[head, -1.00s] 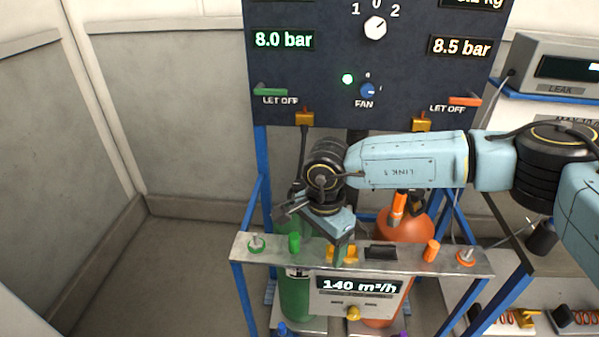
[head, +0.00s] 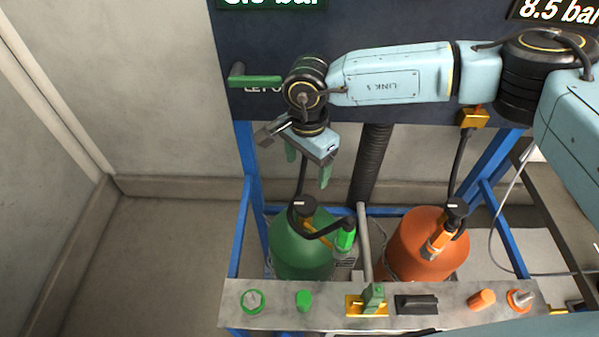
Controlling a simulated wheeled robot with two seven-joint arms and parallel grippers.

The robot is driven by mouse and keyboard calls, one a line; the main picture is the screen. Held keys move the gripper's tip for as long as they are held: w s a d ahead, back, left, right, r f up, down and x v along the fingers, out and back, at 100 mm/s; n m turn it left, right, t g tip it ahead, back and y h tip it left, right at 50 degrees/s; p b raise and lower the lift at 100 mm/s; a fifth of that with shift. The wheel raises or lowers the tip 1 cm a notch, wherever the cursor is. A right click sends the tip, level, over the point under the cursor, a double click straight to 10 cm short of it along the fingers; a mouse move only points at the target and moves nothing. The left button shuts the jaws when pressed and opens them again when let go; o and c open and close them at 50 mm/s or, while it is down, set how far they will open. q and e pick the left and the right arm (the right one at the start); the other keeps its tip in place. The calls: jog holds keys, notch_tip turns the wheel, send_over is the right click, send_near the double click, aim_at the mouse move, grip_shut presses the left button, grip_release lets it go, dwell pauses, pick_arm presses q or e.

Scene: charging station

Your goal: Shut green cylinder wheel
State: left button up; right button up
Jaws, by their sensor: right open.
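The green cylinder (head: 291,247) stands behind the metal rail, inside the blue frame. A black fitting with an orange mark sits on its top, and a black hose runs from there to a bright green part (head: 345,237) on its right side; I cannot tell for sure whether this is the wheel. My right gripper (head: 308,172) is open and empty, pointing down. In the picture it is above the green cylinder's top, apart from it. My left gripper is not in view.
An orange cylinder (head: 418,246) stands to the right. The metal rail (head: 330,311) in front carries green and orange knobs and a lever on a yellow plate (head: 373,300). A dark panel with a green LET OFF handle (head: 256,81) is behind. Floor at left is clear.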

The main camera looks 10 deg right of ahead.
send_over(306, 203)
jog(key=f, duration=0.5)
jog(key=shift+s+a+f, duration=0.1)
jog(key=shift+s+f, duration=0.05)
jog(key=shift+s, duration=0.05)
notch_tip(306, 203, down, 6)
jog(key=shift+w+f, duration=0.1)
jog(key=shift+f, duration=0.05)
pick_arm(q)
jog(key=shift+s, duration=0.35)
pick_arm(e)
jog(key=shift+f, duration=0.75)
jog(key=shift+c, duration=0.2)
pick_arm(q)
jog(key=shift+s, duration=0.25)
pick_arm(e)
jog(key=c, duration=0.9)
